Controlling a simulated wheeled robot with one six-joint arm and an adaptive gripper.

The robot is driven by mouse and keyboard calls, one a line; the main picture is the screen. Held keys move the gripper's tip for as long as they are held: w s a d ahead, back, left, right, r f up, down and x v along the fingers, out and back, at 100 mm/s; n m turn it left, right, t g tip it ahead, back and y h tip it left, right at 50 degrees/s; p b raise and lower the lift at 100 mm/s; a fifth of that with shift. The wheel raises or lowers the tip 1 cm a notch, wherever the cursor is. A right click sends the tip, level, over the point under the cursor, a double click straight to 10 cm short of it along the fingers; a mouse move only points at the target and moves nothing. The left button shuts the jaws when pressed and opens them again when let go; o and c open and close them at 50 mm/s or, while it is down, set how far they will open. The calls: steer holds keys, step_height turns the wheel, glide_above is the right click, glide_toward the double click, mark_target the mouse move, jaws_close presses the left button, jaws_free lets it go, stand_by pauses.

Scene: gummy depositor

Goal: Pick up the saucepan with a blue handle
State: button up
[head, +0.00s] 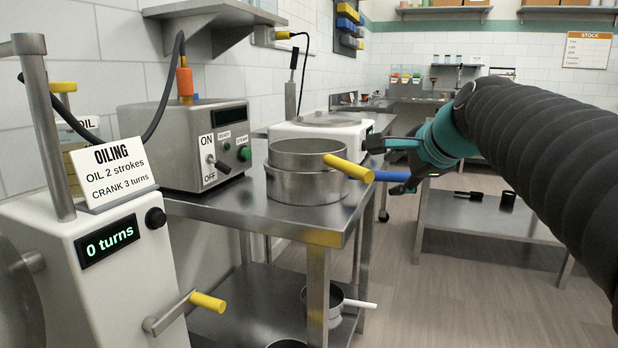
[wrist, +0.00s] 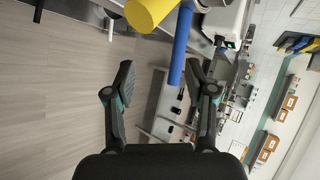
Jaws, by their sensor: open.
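Two steel saucepans are stacked on the steel table in the head view. The upper saucepan (head: 300,155) has a yellow handle (head: 348,169). The lower saucepan (head: 300,188) seems to carry the blue handle (head: 390,176), whose root is hidden behind the yellow one. My gripper (head: 385,166) is open and empty at the blue handle's outer end. In the wrist view, the blue handle (wrist: 180,45) reaches down between the open fingers of my gripper (wrist: 160,70), nearer the right finger. I cannot tell whether they touch. The yellow handle (wrist: 150,12) is just above left.
A control box (head: 205,145) stands left of the pans and a white appliance (head: 320,130) behind them. A white-handled pan (head: 335,300) is on the lower shelf. The oiling machine (head: 95,270) is at the front left. Open floor (head: 450,290) lies to the right.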

steer(key=shift+m, duration=0.9)
steer(key=shift+w+a+f, duration=0.3)
steer(key=shift+w+f, duration=0.5)
steer(key=shift+w, duration=1.5)
steer(key=shift+w+a+f, duration=0.35)
steer(key=shift+w+f, duration=0.5)
steer(key=shift+w, duration=1.45)
steer(key=shift+w+a+f, duration=0.3)
steer(key=shift+w+f, duration=0.5)
steer(key=shift+w, duration=1.5)
jaws_close()
steer(key=shift+r, duration=0.15)
